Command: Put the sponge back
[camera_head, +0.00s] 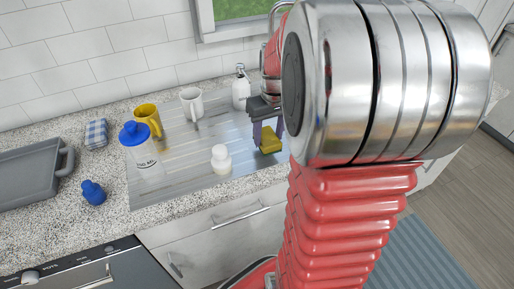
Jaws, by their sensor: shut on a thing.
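A yellow sponge (270,142) with a darker top side is held between the fingers of my gripper (267,132). My gripper points down over the right end of the grey metal drainboard (190,185). The sponge is low over the drainboard; I cannot tell whether it touches the surface. My own arm covers the area to the right, so whatever lies behind it is hidden.
On the drainboard stand a yellow mug (147,114), a white mug (191,101), a white jar with a blue lid (141,151), a small white bottle (221,160) and a soap dispenser (241,90).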

